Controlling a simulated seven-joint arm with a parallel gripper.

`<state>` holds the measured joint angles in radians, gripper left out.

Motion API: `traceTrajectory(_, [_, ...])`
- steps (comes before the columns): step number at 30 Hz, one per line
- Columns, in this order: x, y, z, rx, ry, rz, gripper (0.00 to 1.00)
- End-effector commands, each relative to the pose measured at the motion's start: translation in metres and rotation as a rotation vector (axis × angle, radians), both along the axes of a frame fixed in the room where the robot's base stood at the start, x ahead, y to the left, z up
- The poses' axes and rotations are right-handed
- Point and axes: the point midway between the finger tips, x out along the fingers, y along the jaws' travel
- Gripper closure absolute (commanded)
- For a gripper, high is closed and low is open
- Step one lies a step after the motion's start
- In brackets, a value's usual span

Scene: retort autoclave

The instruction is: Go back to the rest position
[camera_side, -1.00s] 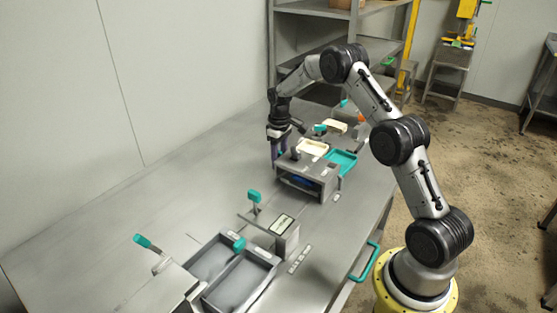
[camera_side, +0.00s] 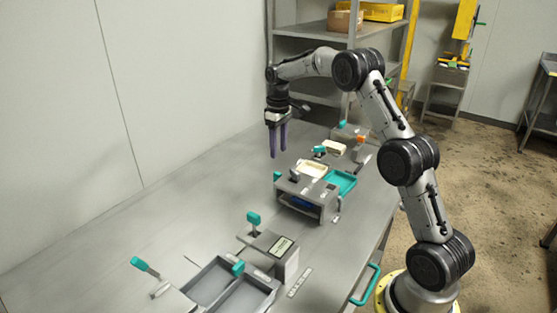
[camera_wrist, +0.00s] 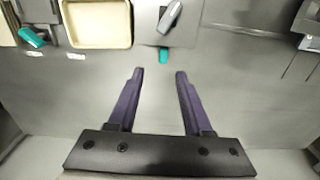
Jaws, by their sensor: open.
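My gripper (camera_side: 278,153) hangs above the steel table (camera_side: 150,215), left of the grey box-shaped unit, with its fingers pointing down. In the wrist view its two dark purple fingers (camera_wrist: 158,72) are apart, with nothing between them. The grey unit (camera_side: 308,196) carries a cream tray (camera_side: 312,168) and a teal tray (camera_side: 341,182) beside it. The cream tray also shows at the top of the wrist view (camera_wrist: 97,22), next to a grey lever (camera_wrist: 170,17) and a teal tab (camera_wrist: 163,56). The fingertips are clear of all of these.
Near the front are a unit with a small display (camera_side: 283,246), a teal-knobbed lever (camera_side: 253,220), a two-compartment bin (camera_side: 238,290) and another teal lever (camera_side: 144,265). Shelving (camera_side: 310,35) stands behind my arm. The left of the table is bare.

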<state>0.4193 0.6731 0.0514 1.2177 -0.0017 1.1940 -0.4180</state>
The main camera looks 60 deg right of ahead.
Motion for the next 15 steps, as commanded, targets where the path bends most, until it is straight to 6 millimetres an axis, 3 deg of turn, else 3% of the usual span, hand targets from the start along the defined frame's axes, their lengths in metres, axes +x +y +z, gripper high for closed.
traceTrajectory(5, [0.0000, -0.0002, 0.0105, 0.000, -0.001, 0.000, 0.50])
traceTrajectory(15, [0.0009, 0.0023, 0.0111, 0.000, 0.000, 0.005, 0.50])
